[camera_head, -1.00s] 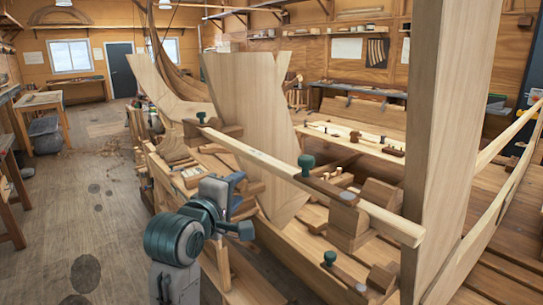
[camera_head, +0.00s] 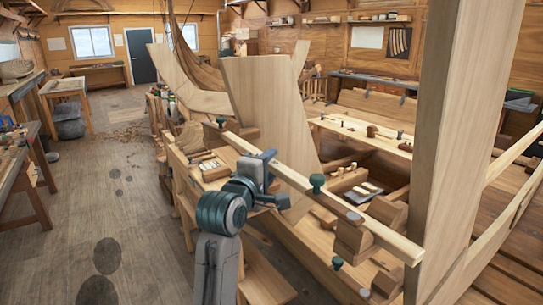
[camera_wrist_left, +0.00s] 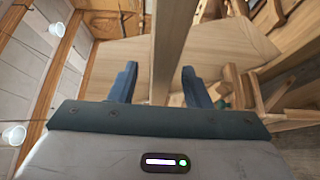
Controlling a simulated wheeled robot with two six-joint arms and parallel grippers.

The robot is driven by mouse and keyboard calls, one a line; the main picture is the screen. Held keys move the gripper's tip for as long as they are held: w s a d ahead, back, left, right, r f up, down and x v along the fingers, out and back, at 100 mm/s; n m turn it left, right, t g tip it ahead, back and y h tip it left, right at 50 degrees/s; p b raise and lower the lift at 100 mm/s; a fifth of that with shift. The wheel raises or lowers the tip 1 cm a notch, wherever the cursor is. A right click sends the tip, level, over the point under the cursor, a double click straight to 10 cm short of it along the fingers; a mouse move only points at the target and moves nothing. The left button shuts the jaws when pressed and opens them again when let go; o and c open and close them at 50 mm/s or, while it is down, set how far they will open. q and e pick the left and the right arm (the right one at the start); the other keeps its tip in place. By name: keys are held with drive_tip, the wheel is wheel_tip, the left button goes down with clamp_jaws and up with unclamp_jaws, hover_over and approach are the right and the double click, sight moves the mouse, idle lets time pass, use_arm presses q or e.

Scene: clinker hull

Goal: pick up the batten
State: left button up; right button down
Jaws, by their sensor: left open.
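The batten (camera_head: 385,234) is a long pale wooden strip. In the head view it slants from the middle left down to the lower right, beside the hull timbers, with green-knobbed clamps near it. My left gripper (camera_head: 265,173) is open at the batten's left half, and one finger overlaps the strip in the picture. In the left wrist view the batten (camera_wrist_left: 173,45) runs upright between the two spread blue fingers of the left gripper (camera_wrist_left: 160,80), with a gap on each side. My right gripper is not in view.
Green clamp knobs (camera_head: 317,182) stand along the batten. A broad upright board (camera_head: 268,105) rises behind it, and a thick post (camera_head: 460,130) stands at the right.

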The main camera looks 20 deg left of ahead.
use_arm(q)
drive_tip(key=shift+w, duration=0.7)
drive_tip(key=shift+s, duration=0.1)
drive_tip(key=shift+c, duration=1.3)
clamp_jaws()
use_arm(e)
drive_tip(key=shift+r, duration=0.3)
